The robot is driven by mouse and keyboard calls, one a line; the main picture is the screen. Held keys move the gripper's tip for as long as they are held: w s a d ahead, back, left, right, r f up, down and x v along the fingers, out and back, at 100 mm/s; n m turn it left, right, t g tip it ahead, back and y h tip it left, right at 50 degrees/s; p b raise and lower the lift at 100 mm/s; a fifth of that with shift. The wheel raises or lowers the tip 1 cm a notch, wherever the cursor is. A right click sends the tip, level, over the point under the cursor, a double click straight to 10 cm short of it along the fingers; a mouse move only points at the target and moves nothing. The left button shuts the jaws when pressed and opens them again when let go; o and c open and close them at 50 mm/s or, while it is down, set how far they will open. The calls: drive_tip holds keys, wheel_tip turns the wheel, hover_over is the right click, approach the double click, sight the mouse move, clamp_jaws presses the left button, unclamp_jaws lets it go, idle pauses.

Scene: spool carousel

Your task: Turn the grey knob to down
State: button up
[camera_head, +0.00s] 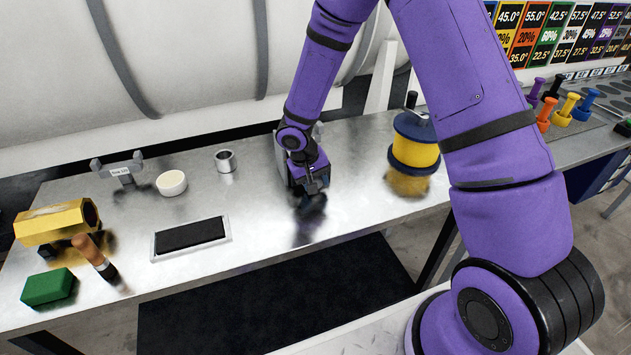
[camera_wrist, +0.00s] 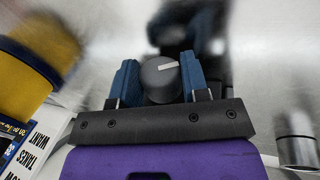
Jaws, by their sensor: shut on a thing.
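The grey knob (camera_wrist: 159,82) shows in the wrist view, round and dark, between two blue finger pads. A white pointer line on its face runs toward the right of that picture, tilted slightly up. My gripper (camera_wrist: 160,88) is shut on the knob, one pad on each side. In the head view my gripper (camera_head: 313,186) is low over the middle of the metal bench. The knob cannot be made out there, as my wrist and gripper cover that spot.
A yellow and blue spool (camera_head: 415,142) stands right of my gripper. A metal cup (camera_head: 225,161), a white bowl (camera_head: 171,183) and a black-topped tray (camera_head: 190,238) are to the left. A yellow tube (camera_head: 52,223), a brown-handled tool (camera_head: 92,254) and a green block (camera_head: 47,287) lie farther left.

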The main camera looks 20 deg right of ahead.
idle(0.5)
drive_tip(key=o, duration=0.9)
drive_tip(key=shift+r, duration=0.1)
drive_tip(key=v, duration=1)
drive_tip(key=shift+a+r, duration=0.25)
drive_tip(key=shift+a, duration=0.05)
drive_tip(key=shift+o, duration=0.2)
